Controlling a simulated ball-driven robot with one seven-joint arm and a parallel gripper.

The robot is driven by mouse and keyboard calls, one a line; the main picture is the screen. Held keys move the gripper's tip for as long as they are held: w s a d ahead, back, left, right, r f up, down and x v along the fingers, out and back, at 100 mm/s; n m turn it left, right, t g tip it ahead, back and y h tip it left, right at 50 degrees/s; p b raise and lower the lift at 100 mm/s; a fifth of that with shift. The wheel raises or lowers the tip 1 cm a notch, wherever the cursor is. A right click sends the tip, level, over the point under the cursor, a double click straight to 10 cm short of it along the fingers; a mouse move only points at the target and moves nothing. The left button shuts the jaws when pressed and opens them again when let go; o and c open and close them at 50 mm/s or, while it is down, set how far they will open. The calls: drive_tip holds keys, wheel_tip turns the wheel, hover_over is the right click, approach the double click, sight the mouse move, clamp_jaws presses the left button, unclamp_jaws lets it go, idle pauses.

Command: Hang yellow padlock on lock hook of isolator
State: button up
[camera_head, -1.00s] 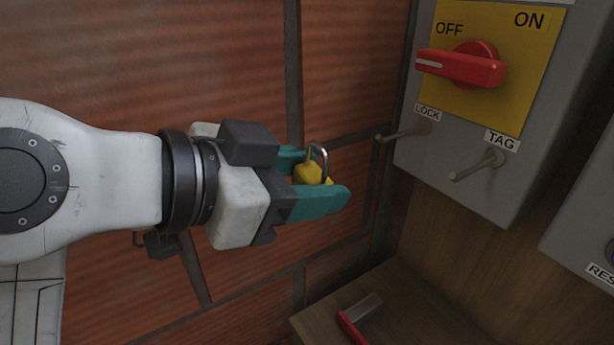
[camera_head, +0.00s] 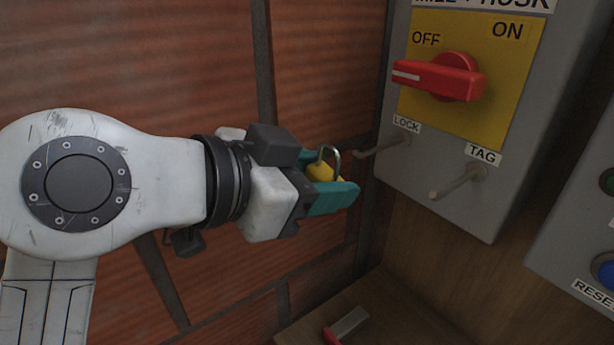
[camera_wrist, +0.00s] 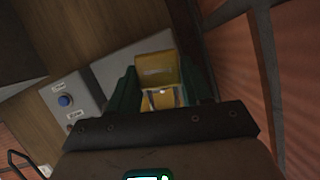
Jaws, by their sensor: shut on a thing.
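The yellow padlock (camera_head: 321,172) is held between the teal fingers of my gripper (camera_head: 332,186), with its metal shackle standing up. In the wrist view the padlock (camera_wrist: 161,99) sits between the dark green fingers. The grey isolator box (camera_head: 405,175) is to the right, with a red handle (camera_head: 440,77) on a yellow plate. The lock hook (camera_head: 381,146) is a thin metal peg beside the LOCK label. The shackle is just left of the hook's tip, and I cannot tell the exact gap. A second peg (camera_head: 458,182) sits below the TAG label.
A second grey box (camera_head: 575,235) with a blue RESET button stands at the right. A wooden shelf (camera_head: 390,310) below holds a red-handled tool (camera_head: 346,326). A brick-red wall lies behind my arm.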

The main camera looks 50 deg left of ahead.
drive_tip(key=shift+d+r+x, duration=0.1)
drive_tip(key=shift+r+x, duration=0.05)
drive_tip(key=shift+x, duration=1.25)
drive_tip(key=shift+d+r+x, duration=0.1)
drive_tip(key=shift+r+x, duration=0.1)
drive_tip(key=shift+x, duration=1.15)
drive_tip(key=shift+w, duration=0.15)
drive_tip(key=o, duration=1.2)
